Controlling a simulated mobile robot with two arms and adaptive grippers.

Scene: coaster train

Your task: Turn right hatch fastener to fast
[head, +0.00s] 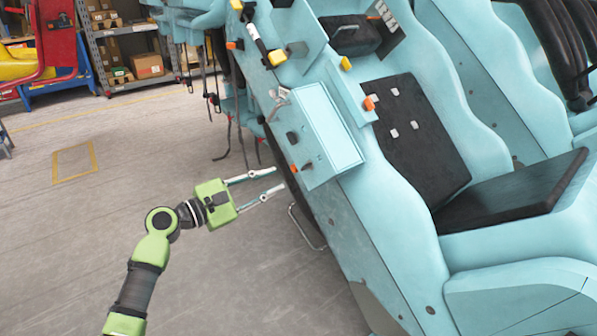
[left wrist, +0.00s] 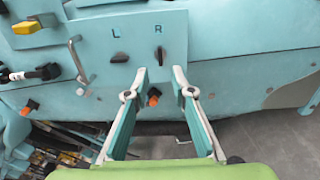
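The right hatch fastener (left wrist: 159,57) is a dark knob below a letter R on the light blue panel, standing roughly upright in the left wrist view. The left fastener (left wrist: 119,58) is a similar knob below a letter L, lying nearly level. My left gripper (left wrist: 160,80) is open and empty, its two fingertips apart just below the right fastener in the picture. In the head view the left gripper (head: 277,180) points at the side of the light blue box (head: 325,130). I cannot tell if a fingertip touches the panel. My right gripper is not in view.
An orange knob (left wrist: 153,97) shows between the fingers, below the fastener. A metal handle (left wrist: 77,58) and a yellow knob (left wrist: 27,27) are to the left. Black seats (head: 415,135) lie right of the box. The floor (head: 110,220) around the arm is clear.

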